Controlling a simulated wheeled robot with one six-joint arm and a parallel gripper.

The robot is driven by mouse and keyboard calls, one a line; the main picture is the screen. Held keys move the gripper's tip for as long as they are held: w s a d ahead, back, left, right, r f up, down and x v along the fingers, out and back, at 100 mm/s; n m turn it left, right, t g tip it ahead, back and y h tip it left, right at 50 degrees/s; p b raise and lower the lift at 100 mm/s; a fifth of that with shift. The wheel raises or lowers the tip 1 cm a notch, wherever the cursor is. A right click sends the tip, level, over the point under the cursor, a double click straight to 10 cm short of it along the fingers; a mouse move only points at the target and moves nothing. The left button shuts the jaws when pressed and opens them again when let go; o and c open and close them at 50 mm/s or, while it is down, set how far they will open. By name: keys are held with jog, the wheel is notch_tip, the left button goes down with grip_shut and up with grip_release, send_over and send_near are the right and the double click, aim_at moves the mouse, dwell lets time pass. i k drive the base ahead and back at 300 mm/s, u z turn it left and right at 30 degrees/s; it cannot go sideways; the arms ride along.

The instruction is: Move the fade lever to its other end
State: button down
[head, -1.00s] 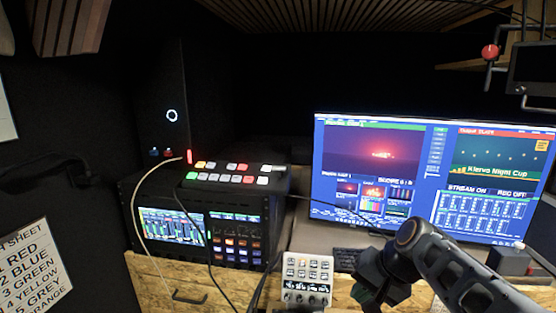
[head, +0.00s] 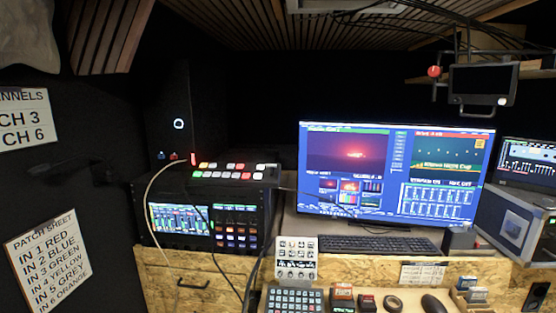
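I cannot make out the fade lever for certain. A switcher panel (head: 235,173) with rows of red, green, orange and white buttons lies on top of the black rack case at the left of the desk. Any lever on it is too small to tell. A small control box (head: 296,258) with pale buttons and dark knobs stands upright at the desk's front, below the monitor. A dark keypad (head: 294,300) with pale keys lies at the bottom edge, partly cut off. My gripper is not in view.
The rack case (head: 160,190) has cables hanging over its front. A large monitor (head: 395,175) stands behind a keyboard (head: 380,245). Small boxes (head: 343,296), a tape roll (head: 393,303) and a dark rounded object (head: 433,303) lie at the front. A small screen (head: 482,85) hangs at upper right.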

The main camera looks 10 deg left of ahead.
aim_at(271, 166)
jog(key=z, duration=1.85)
jog(key=k, duration=1.05)
jog(key=u, duration=1.95)
jog(key=i, duration=1)
